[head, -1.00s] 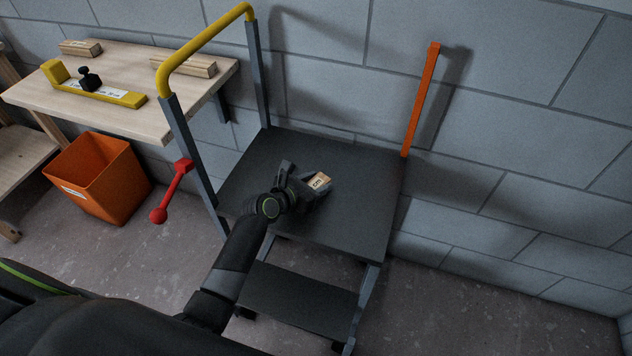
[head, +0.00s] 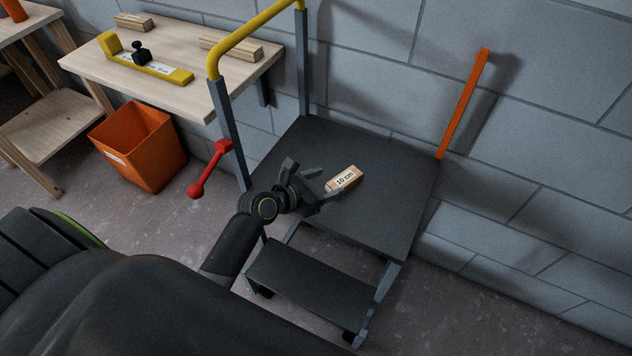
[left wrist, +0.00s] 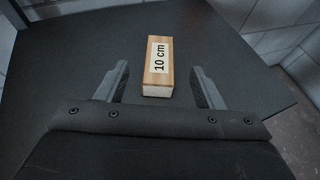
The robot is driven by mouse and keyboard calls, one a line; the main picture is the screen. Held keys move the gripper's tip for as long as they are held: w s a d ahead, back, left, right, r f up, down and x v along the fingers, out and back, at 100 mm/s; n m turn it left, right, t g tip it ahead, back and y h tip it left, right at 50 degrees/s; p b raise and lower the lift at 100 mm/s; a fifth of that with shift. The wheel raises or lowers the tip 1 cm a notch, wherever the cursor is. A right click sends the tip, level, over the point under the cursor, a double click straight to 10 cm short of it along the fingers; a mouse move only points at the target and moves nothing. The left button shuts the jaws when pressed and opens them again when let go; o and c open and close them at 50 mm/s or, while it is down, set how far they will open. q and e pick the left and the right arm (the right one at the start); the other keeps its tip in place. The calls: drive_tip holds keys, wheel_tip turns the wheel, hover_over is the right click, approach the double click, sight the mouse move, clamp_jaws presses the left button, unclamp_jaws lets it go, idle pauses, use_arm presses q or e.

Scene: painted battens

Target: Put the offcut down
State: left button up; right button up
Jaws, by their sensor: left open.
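The offcut (head: 344,179) is a short wooden block with a white "10 cm" label. It lies flat on the dark top platform (head: 385,215) of the step stand. In the left wrist view the offcut (left wrist: 158,62) lies ahead, its near end about level with the fingertips. My left gripper (head: 325,186) is open and empty just to the left of the offcut in the head view. Its two fingers (left wrist: 158,83) stand apart on either side of the block's near end, with gaps. My right gripper is not in view.
A yellow handrail (head: 255,38) and a red lever (head: 211,170) stand at the platform's left. An orange batten (head: 464,103) leans on the wall. A wooden bench (head: 190,97) holds a yellow tool and wooden blocks; an orange bin (head: 138,150) stands below. The platform's right side is clear.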

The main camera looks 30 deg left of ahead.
use_arm(q)
drive_tip(key=shift+v, duration=0.8)
drive_tip(key=shift+s+a+r, duration=0.25)
drive_tip(key=shift+s, duration=0.35)
